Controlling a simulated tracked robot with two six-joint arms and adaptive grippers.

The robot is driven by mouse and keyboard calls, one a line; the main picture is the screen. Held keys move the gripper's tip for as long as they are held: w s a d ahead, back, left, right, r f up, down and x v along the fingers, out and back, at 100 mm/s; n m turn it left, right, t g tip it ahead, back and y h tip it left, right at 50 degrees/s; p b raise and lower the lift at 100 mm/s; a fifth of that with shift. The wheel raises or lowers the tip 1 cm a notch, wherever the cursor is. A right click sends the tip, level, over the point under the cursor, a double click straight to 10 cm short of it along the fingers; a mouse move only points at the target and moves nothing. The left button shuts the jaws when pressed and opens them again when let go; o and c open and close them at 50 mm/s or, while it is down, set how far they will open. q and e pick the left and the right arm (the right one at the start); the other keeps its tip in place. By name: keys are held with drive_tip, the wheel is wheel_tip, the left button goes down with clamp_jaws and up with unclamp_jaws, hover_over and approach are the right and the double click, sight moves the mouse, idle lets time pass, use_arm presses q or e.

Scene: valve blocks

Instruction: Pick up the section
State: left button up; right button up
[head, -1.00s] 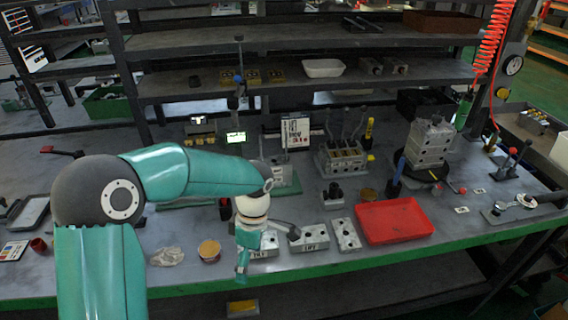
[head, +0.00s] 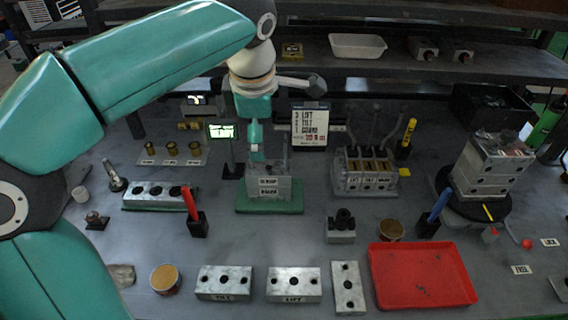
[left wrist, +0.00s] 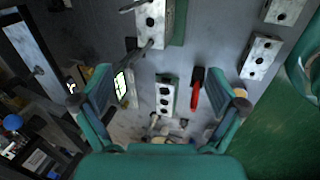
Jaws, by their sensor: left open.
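Three loose grey metal sections with round holes lie along the front of the bench in the head view: one labelled TILT (head: 223,283), one labelled LIFT (head: 293,285) and one turned end-on (head: 346,288). A grey block (head: 270,188) stands on a green plate at the centre. My left gripper (head: 256,140) hangs above and slightly behind this block, pointing down. In the left wrist view its jaws (left wrist: 160,75) are spread and empty. A three-hole block (left wrist: 166,97) shows between and beyond them. My right gripper is not in view.
A red tray (head: 422,304) lies front right. A lever valve bank (head: 365,172), a small screen (head: 222,131), a red marker in a holder (head: 190,203) and a long holed block (head: 158,194) stand around the centre. Shelves run behind. Bare bench lies between the centre block and front sections.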

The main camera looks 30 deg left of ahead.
use_arm(q)
drive_tip(key=b, duration=0.2)
hover_over(269, 167)
drive_tip(key=s+d, duration=0.1)
drive_tip(key=s, duration=0.1)
wheel_tip(269, 167, down, 10)
drive_tip(key=shift+s+d+f, duration=0.15)
drive_tip(key=shift+f, duration=0.1)
drive_tip(key=shift+w+x, duration=0.15)
drive_tip(key=shift+x, duration=1.2)
drive_tip(key=shift+w+x, duration=0.15)
drive_tip(key=shift+x, duration=1.2)
drive_tip(key=shift+r, duration=0.15)
drive_tip(key=c, duration=1.7)
drive_tip(key=shift+r, duration=0.15)
drive_tip(key=shift+r+p, duration=0.3)
drive_tip(key=shift+r, duration=0.25)
clamp_jaws()
wheel_tip(269, 167, up, 19)
drive_tip(key=p, duration=0.4)
drive_tip(key=shift+f, duration=0.15)
